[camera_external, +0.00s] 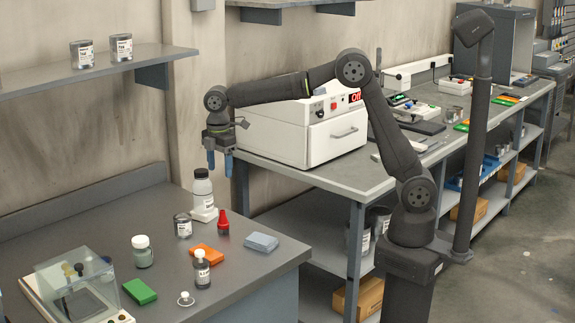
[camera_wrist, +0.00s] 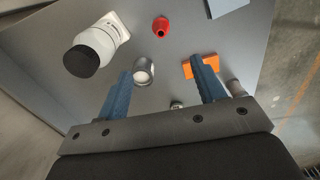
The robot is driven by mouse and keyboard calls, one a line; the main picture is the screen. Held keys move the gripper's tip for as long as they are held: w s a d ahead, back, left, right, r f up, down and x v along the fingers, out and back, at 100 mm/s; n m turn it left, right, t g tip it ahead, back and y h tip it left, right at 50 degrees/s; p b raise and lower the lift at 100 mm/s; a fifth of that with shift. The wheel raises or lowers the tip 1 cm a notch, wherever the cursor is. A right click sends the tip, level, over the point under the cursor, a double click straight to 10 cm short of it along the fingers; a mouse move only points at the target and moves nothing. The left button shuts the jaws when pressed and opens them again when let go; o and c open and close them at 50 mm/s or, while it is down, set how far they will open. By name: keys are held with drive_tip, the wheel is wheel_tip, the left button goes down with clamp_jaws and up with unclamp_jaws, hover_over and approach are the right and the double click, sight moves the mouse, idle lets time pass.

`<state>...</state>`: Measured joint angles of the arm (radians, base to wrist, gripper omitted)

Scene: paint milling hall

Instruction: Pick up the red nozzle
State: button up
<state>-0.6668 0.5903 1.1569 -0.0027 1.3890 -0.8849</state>
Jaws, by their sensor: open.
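The red nozzle (camera_external: 223,222) stands upright on the grey bench, to the right of a small metal can and in front of the white bottle. In the wrist view the red nozzle (camera_wrist: 161,26) shows at the top middle, beyond the fingertips and apart from them. My gripper (camera_external: 220,162) hangs above the bench, higher than the nozzle and over the white bottle's right side in the picture. Its two blue fingers are spread apart with nothing between them, as the wrist view of my gripper (camera_wrist: 166,68) also shows.
A white box machine (camera_external: 270,135) stands behind on another bench.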

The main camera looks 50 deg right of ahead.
drive_tip(key=s+m, duration=0.1)
drive_tip(key=m, duration=0.1)
drive_tip(key=m+t+y, duration=0.2)
drive_tip(key=m+t, duration=0.2)
drive_tip(key=m, duration=0.7)
approach(225, 223)
drive_tip(key=x, duration=1)
drive_tip(key=shift+w+d, duration=0.3)
drive_tip(key=shift+w, duration=0.1)
drive_tip(key=c, duration=1.1)
